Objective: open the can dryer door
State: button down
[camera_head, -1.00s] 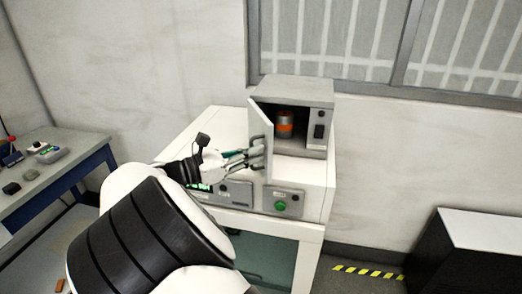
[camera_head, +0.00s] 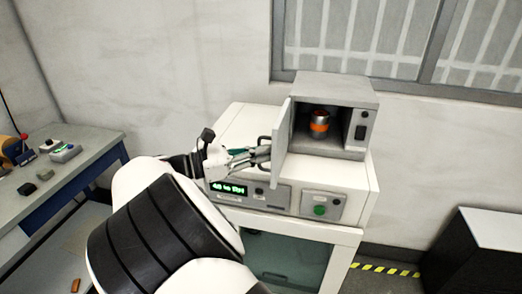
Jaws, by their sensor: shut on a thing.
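The can dryer (camera_head: 345,88) is a grey box on a white cabinet. Its door (camera_head: 283,150) is hinged on the left and stands swung open toward me, seen nearly edge-on. An orange and silver can (camera_head: 320,123) stands inside the dark chamber. My gripper (camera_head: 262,154) is at the dark handle (camera_head: 264,141) on the door's outer face, left of the door, with its fingers shut on the handle. The fingertips are small here, and part of the handle is hidden by them.
The white cabinet (camera_head: 367,190) carries a panel with a green display (camera_head: 229,189) and a green button (camera_head: 320,210). A bench (camera_head: 95,150) with small items stands at the left. A black cabinet (camera_head: 470,255) stands at the right. A barred window is behind.

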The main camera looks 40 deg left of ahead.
dwell(0.3)
jog(key=c, duration=2)
grip_release()
jog(key=v, duration=1.2)
